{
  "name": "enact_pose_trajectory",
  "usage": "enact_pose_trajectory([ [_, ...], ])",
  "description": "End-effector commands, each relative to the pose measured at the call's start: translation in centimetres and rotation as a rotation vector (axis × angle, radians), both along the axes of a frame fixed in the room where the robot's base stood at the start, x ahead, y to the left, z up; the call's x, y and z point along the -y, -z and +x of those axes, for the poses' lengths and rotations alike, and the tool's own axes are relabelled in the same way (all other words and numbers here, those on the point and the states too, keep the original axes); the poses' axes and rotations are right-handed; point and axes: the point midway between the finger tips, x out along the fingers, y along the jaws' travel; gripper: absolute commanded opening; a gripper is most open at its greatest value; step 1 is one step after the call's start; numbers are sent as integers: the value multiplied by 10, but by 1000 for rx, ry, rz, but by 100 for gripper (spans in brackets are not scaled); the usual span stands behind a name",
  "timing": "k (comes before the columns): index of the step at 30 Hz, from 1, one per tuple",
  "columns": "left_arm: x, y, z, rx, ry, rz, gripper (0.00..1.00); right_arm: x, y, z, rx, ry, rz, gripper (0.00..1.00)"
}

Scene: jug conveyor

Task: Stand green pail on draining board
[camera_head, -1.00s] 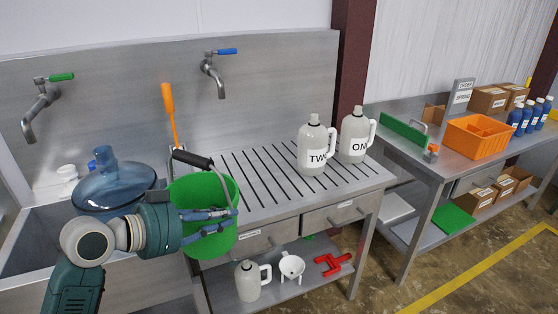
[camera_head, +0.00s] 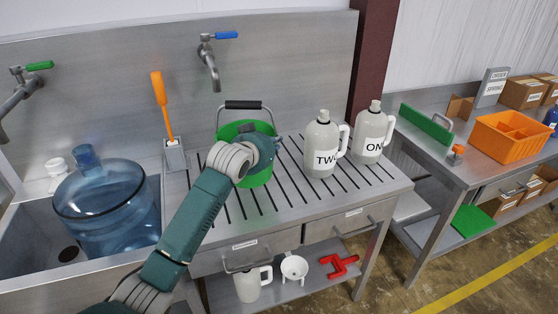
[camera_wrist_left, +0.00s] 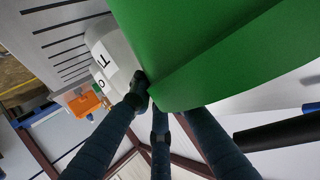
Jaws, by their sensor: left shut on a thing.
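The green pail (camera_head: 257,179) is upright over the left part of the ribbed draining board (camera_head: 288,207), behind my left arm. Whether its base touches the board cannot be told. Its wire handle with a black grip (camera_head: 243,104) stands up. My left gripper (camera_head: 268,143) is at the pail's near side, its fingers mostly hidden by the wrist. In the left wrist view the fingers (camera_wrist_left: 150,92) are shut on the edge of the pail (camera_wrist_left: 210,45), which fills the upper middle. My right gripper is not in view.
White jugs TWO (camera_head: 321,150) and ONE (camera_head: 370,135) stand right of the pail on the board. A holder (camera_head: 175,155) with an orange-handled brush (camera_head: 160,92) stands to its left. A blue bottle (camera_head: 105,212) is in the sink. The board's front is clear.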

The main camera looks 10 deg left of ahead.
Motion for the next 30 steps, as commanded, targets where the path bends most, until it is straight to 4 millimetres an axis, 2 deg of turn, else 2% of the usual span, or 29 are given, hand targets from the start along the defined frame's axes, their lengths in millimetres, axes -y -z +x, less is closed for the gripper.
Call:
enact_pose_trajectory([
  [15, 0, 59, 0, 5, 3, 2, 0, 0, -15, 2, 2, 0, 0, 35],
  [24, 0, 62, 0, 7, 3, 1, 0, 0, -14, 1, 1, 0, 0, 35],
  [25, 0, 65, 0, 3, 2, 0, 18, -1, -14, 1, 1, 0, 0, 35],
  [27, 0, 65, 0, 3, 2, 0, 32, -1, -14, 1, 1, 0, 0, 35],
  [30, 0, 65, 0, 2, 1, 0, 34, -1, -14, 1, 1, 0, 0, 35],
])
